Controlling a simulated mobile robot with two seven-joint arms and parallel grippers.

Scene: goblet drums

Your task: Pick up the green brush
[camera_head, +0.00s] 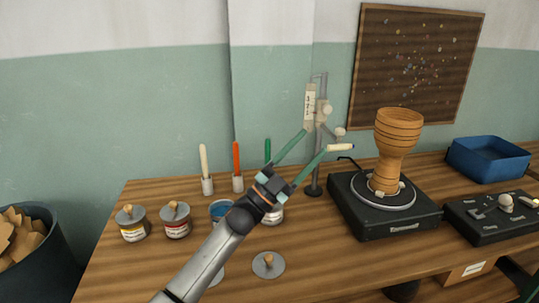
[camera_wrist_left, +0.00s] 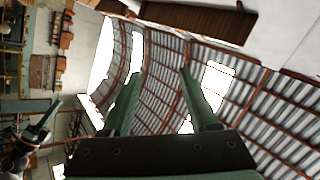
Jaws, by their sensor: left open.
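The green brush (camera_head: 267,150) stands upright at the back of the wooden table in the head view. Only its green handle shows; my left gripper hides its lower part. My left gripper (camera_head: 315,142) is open and empty, above the table and to the right of the handle, with its green fingers spread toward the metal stand. The same open fingers show in the left wrist view (camera_wrist_left: 162,92), pointing at the roof, with no brush between them. What looks like my right gripper (camera_wrist_left: 42,122) is small at the left of that view; its jaws are unclear.
A white brush (camera_head: 204,160) and an orange brush (camera_head: 236,160) stand in cups. Lidded paint cans (camera_head: 132,230) are in front. The metal stand (camera_head: 313,180) is close to my left fingers. A goblet drum (camera_head: 397,135) sits on a black turntable (camera_head: 385,222); a blue bin (camera_head: 488,160) lies right.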

